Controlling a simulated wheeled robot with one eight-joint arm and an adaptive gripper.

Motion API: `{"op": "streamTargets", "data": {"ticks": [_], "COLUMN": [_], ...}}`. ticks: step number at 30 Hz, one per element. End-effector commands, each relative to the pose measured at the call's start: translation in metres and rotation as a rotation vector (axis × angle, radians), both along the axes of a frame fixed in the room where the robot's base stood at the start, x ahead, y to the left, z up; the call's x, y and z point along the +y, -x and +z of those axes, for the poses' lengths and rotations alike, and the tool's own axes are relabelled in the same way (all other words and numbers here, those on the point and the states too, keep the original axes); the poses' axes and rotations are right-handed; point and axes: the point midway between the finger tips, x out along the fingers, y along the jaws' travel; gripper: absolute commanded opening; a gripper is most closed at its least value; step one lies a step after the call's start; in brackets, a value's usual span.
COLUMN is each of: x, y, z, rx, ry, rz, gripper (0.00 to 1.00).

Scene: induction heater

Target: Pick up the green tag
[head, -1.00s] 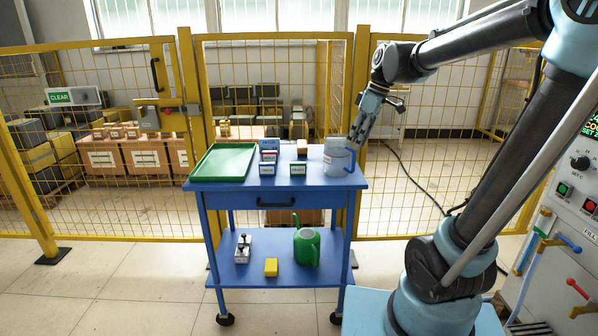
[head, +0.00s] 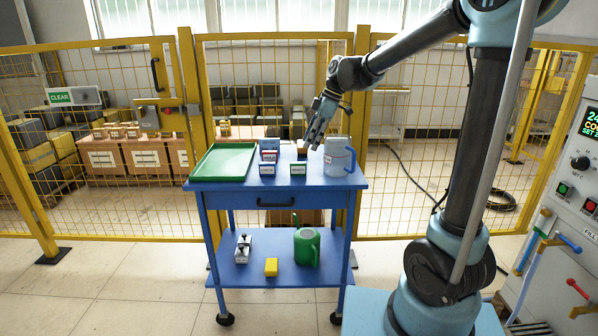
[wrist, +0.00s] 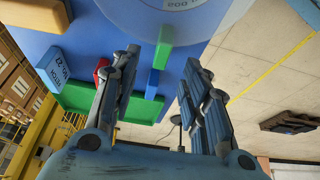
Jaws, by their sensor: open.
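The green tag (head: 298,169), a small upright block with a pale label, stands near the front edge of the blue cart's top. It also shows in the wrist view (wrist: 164,48), beyond and between my fingertips. My gripper (head: 313,146) is open and empty, pointing down above the cart top, higher than the tag and slightly right of it in the head view. In the wrist view my two fingers (wrist: 160,58) are spread apart, with no contact with the tag visible.
A green tray (head: 224,163) lies farther left. A brown block (head: 302,150) is behind. A yellow fence (head: 280,100) stands behind the cart (head: 230,200).

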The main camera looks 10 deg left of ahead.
Motion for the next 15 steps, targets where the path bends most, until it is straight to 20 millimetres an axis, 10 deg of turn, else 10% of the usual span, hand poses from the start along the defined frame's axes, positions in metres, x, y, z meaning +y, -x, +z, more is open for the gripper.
{"op": "streamTargets", "data": {"ticks": [15], "x": [0.022], "y": [0.006], "z": [-0.053], "rx": [0.000], "ry": [0.000], "rz": [-0.001], "gripper": [0.42]}}
